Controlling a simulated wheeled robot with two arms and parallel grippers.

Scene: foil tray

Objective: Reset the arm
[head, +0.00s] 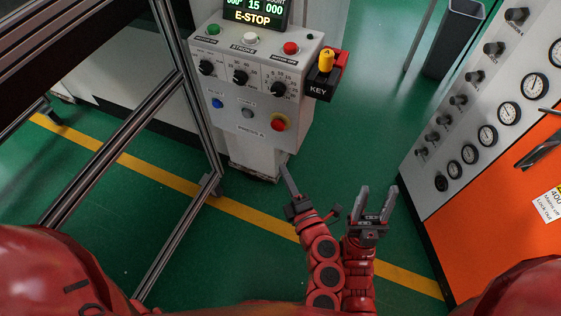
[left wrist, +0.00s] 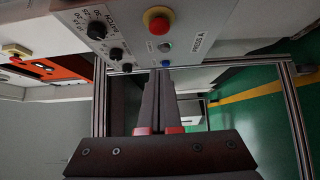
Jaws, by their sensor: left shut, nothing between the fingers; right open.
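My left gripper (head: 289,181) is shut and empty, pointing up toward the foot of the control pedestal in the head view. Its closed fingers also show in the left wrist view (left wrist: 160,98), below the panel face. My right gripper (head: 376,203) is open and empty, just to the right of the left one over the green floor. The control panel (head: 205,108) stands ahead, marked PRESS A, with several knobs and buttons. Its red emergency button (head: 279,122) on a yellow collar also shows in the left wrist view (left wrist: 159,20). The panel's display (head: 254,13) reads E-STOP.
A key box (head: 318,90) with a yellow-tagged key juts from the panel's right side. A metal frame (head: 128,128) stands at left. A gauge cabinet (head: 445,150) with an orange front stands at right. A dark bin (head: 455,40) is behind. Green floor (head: 350,130) lies open between.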

